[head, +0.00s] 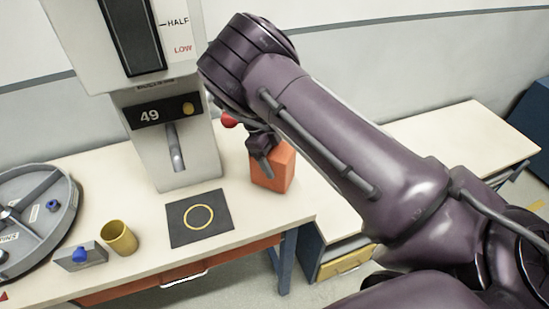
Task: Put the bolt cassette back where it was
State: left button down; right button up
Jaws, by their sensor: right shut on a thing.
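My right gripper (265,168) comes down from above at the orange block (281,172), right of the dispenser. A dark finger lies against the block's left part, and the gripper appears shut on it. The block is at the table top; whether it touches is hard to tell. No label shows which thing is the bolt cassette. A small grey box (70,262) with a blue knob stands at the table's front left, apart from any gripper. My left gripper is out of view.
The grey dispenser (175,140) marked 49 stands behind a dark mat (183,234) with a yellow ring. A red ball (229,120) shows beside it. A yellow cup (119,238) and a round divided tray (64,216) are at left. The mat is empty.

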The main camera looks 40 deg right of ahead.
jog(key=shift+f+b, duration=0.3)
jog(key=shift+f, duration=0.3)
jog(key=o, duration=1.2)
jog(key=shift+c, duration=0.2)
notch_tip(320, 180, up, 20)
jog(key=b, duration=0.2)
